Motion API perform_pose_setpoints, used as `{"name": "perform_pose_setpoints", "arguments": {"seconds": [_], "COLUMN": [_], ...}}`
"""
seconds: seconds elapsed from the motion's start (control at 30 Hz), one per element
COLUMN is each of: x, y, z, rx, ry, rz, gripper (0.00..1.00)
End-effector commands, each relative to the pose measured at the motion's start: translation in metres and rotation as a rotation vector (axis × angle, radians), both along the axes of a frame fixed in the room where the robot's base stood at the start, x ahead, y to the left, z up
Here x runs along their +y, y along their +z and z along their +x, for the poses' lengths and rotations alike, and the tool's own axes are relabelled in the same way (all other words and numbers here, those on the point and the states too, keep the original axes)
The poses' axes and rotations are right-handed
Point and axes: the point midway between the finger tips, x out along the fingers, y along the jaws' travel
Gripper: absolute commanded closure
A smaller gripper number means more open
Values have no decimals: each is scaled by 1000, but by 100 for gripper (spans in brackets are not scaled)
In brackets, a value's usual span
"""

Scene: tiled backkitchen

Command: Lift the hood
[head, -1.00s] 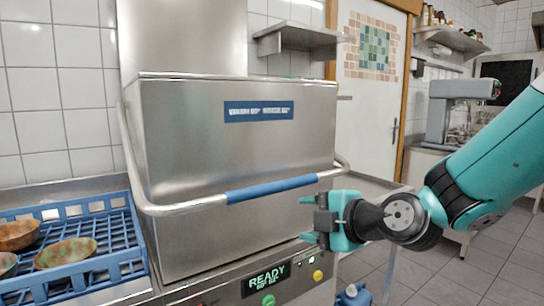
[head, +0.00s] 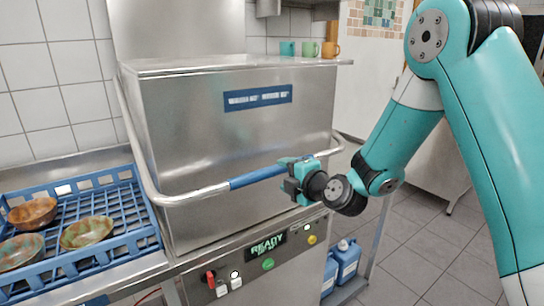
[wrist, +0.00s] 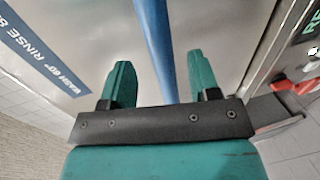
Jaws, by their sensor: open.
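The hood (head: 220,140) is a large steel box on the dishwasher. It is down, its lower edge close above the control panel with the READY display (head: 266,245). A steel bar handle (head: 185,199) with a blue grip (head: 258,176) runs across its front. My gripper (head: 290,166) is at the right end of the blue grip in the head view. In the wrist view the blue grip (wrist: 155,45) runs between the two open teal fingers of my gripper (wrist: 160,85). No finger is seen pressed against it. In the head view my gripper hides part of the bar.
A blue rack (head: 120,205) with several bowls stands on the steel counter at left. Several mugs (head: 310,49) show at the hood's top right. Blue canisters (head: 347,262) stand low at right. The tiled floor at right is open.

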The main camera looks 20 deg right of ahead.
Motion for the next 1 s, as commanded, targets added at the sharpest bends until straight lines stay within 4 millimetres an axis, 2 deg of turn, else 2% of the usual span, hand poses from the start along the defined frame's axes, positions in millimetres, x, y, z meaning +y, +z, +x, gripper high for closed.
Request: {"name": "perform_pose_setpoints", "arguments": {"seconds": [0.03,0.2,0.33,0.5,0.77,1.0], "x": [5,15,19,21,21,21], "y": [4,-4,-9,-13,-14,-14], "z": [10,40,55,64,65,64], "rx": [2,1,1,1,0,1], "ry": [3,3,2,1,0,0], "rz": [-1,0,0,0,0,1], "gripper": [44,44,44,44,44,99]}}
